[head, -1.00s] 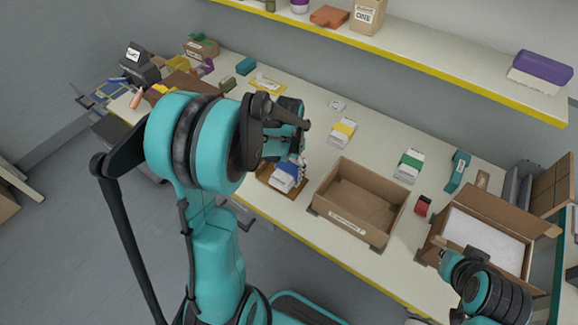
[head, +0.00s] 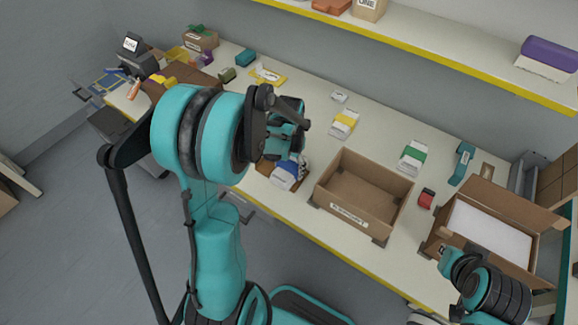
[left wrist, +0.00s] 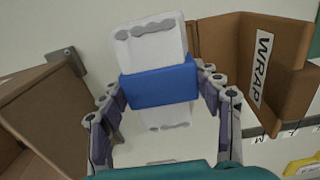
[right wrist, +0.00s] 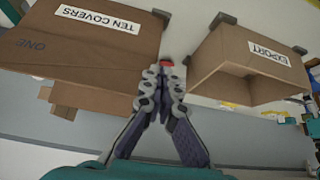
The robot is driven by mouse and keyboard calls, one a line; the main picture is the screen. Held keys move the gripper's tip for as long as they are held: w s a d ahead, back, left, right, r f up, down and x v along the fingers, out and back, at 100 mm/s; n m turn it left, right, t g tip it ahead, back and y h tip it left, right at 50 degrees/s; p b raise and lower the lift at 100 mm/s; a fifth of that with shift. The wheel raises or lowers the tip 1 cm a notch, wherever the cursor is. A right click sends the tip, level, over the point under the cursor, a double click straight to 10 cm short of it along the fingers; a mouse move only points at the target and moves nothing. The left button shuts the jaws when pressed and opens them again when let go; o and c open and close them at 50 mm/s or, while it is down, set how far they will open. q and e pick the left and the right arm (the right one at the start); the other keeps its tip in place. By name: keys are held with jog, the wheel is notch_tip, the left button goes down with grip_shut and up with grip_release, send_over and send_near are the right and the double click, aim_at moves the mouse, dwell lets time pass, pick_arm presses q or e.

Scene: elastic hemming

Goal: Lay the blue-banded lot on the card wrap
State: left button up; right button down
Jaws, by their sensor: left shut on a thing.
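The blue-banded lot (head: 286,174) is a white stack with a blue band. My left gripper (head: 290,158) is shut on it; in the left wrist view the fingers grip both ends of the blue band (left wrist: 160,86). The brown card wrap (head: 264,171) lies at the bench's front edge, just under and left of the lot. In the left wrist view the card marked WRAP (left wrist: 289,65) shows to the right of the lot. I cannot tell whether the lot touches the card. My right gripper (right wrist: 166,78) is empty, its fingertips together, near the carton of white sheets.
An open, empty carton (head: 337,213) stands just right of the lot. Yellow-banded (head: 345,123) and green-banded (head: 413,158) lots lie behind it. A red item (head: 426,199) and the carton of white sheets (head: 452,238) are at the right. A shelf (head: 430,60) overhangs the back.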

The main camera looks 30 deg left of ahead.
aim_at(289, 166)
pick_arm(q)
jog(key=shift+f, duration=0.4)
jog(key=o, duration=1.4)
jog(key=shift+b, duration=0.3)
notch_tip(289, 166, up, 12)
jog(key=shift+r, duration=0.1)
